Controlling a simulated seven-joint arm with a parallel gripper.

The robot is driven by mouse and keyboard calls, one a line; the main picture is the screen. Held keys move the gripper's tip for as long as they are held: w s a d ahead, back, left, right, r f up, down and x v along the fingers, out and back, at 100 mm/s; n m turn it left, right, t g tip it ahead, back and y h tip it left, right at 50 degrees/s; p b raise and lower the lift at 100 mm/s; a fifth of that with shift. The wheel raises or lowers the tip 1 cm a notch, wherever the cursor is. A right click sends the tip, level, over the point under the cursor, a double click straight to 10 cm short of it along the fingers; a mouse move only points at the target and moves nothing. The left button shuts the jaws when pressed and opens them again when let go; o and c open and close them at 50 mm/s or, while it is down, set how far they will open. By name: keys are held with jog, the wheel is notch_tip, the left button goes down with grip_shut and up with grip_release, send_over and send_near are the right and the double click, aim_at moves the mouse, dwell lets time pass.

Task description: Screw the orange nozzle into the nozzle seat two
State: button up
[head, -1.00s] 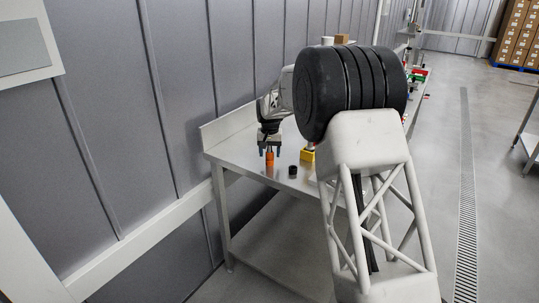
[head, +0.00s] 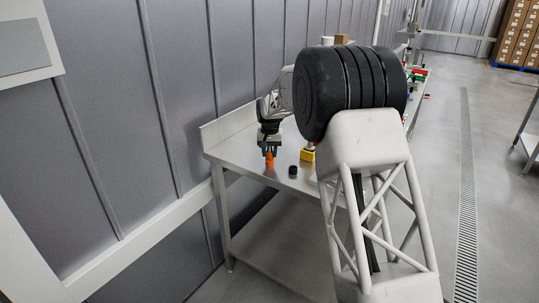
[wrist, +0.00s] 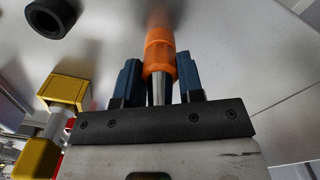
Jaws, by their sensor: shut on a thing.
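The orange nozzle (head: 269,160) stands upright at the near left part of the metal table. My gripper (head: 270,150) points down over it with its fingers shut on it. In the wrist view the orange nozzle (wrist: 160,55) is between the two blue fingers of my gripper (wrist: 157,75), and its grey metal end shows nearest the palm. A black ring-shaped part (head: 293,170) lies on the table to the right of the nozzle; it also shows in the wrist view (wrist: 52,17). I cannot tell which part is nozzle seat two.
In the wrist view a yellow fixture (wrist: 66,92) shows at the left. A grey wall runs behind the table. The tabletop around the nozzle is mostly clear.

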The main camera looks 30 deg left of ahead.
jog(key=shift+r, duration=1.55)
dwell(1.1)
jog(key=shift+r, duration=0.75)
jog(key=shift+r, duration=0.8)
jog(key=shift+w+d+r, duration=0.1)
jog(key=shift+d+r, duration=0.05)
jog(key=shift+d, duration=0.3)
jog(key=d+r, duration=0.2)
jog(key=d, duration=0.9)
jog(key=d+r, duration=0.2)
jog(key=d, duration=0.9)
jog(key=shift+d+r, duration=0.2)
jog(key=shift+d, duration=0.1)
